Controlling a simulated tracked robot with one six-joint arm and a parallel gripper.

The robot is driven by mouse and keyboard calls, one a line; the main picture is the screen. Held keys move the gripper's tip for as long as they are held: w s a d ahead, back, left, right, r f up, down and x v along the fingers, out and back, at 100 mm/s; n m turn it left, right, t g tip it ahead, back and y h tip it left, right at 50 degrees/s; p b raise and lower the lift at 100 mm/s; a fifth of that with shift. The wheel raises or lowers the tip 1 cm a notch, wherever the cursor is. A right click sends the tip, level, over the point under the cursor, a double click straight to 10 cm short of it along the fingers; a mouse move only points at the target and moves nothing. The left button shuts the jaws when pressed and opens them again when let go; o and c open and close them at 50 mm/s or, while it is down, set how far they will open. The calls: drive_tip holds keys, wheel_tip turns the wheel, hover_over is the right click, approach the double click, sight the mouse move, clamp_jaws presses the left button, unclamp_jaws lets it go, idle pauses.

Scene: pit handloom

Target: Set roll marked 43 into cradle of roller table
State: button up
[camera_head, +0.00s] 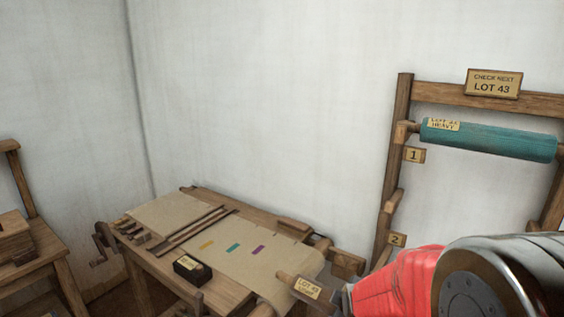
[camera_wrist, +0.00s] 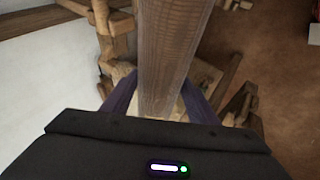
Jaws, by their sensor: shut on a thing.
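My gripper (camera_wrist: 157,95) is shut on a long pale-brown roll (camera_wrist: 172,45), which runs between its two dark fingers in the wrist view. In the head view, the roll end bears a tag (camera_head: 307,287) that seems to read LOT 43; its lower line is unclear. This end shows at the near right of the roller table (camera_head: 222,290), at bottom centre. I cannot tell if it touches the table. My red wrist hides the rest of the roll. The table carries beige cloth (camera_head: 178,212). I cannot single out the cradle for certain.
A wooden rack (camera_head: 397,130) at right holds a teal roll (camera_head: 490,139) tagged HEAVY, beside plate 1 (camera_head: 413,155). Plate 2 (camera_head: 397,240) sits lower. A sign (camera_head: 493,84) reads CHECK NEXT LOT 43. A black box (camera_head: 192,268) is on the table. A wooden bench (camera_head: 40,270) stands left.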

drive_tip(key=shift+w+r, duration=0.1)
drive_tip(key=shift+r, duration=0.05)
wheel_tip(320, 180, up, 14)
drive_tip(key=w, duration=0.1)
drive_tip(key=f, duration=0.9)
drive_tip(key=s+f, duration=0.1)
drive_tip(key=f, duration=0.4)
drive_tip(key=shift+f, duration=0.1)
